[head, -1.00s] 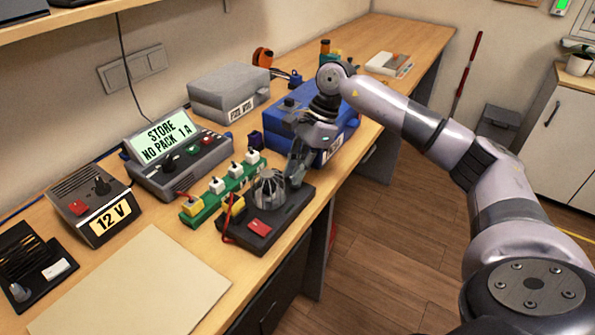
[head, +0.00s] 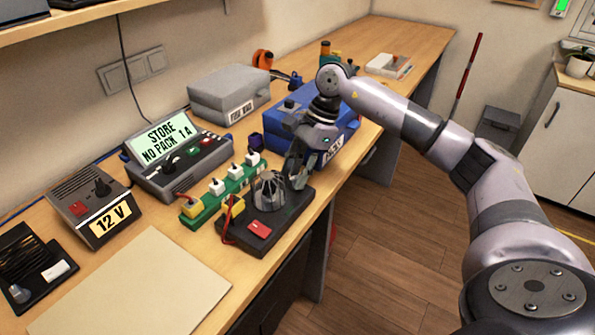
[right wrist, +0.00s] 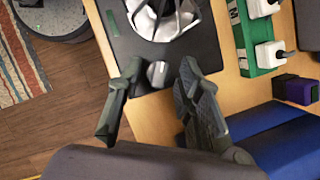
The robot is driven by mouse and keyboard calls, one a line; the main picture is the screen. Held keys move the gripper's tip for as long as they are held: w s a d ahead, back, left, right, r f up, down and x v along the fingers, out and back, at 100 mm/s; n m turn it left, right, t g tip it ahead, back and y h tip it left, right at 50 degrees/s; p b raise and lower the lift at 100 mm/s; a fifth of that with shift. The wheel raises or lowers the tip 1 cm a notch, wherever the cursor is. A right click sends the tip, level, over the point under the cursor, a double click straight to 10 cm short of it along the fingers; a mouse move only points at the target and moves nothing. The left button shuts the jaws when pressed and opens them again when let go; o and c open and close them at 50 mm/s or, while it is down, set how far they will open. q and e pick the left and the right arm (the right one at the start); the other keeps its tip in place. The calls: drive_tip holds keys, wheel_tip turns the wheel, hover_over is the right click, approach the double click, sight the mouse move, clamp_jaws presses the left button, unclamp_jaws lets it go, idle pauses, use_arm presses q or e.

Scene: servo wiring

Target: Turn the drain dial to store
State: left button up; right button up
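The black drain unit (head: 262,240) carries a silver finned dome (head: 269,190) and a red switch (head: 258,229). In the right wrist view, a small pale grey dial (right wrist: 157,73) stands at the unit's edge; its setting cannot be read. My right gripper (right wrist: 161,70) is open, one finger on each side of this dial, with a gap at least on the right. In the head view the right gripper (head: 297,178) is at the unit's far end and hides the dial. My left gripper is not in view.
A grey charger (head: 180,165) shows "STORE NO PACK 1 A". A green strip with several plugs (head: 209,204) lies beside the drain unit. A 12 V supply (head: 95,207), a blue case (head: 290,125) and a grey box (head: 228,92) stand nearby. A beige mat (head: 135,290) is clear.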

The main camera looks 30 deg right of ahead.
drive_tip(key=v, duration=1.2)
drive_tip(key=shift+a, duration=0.1)
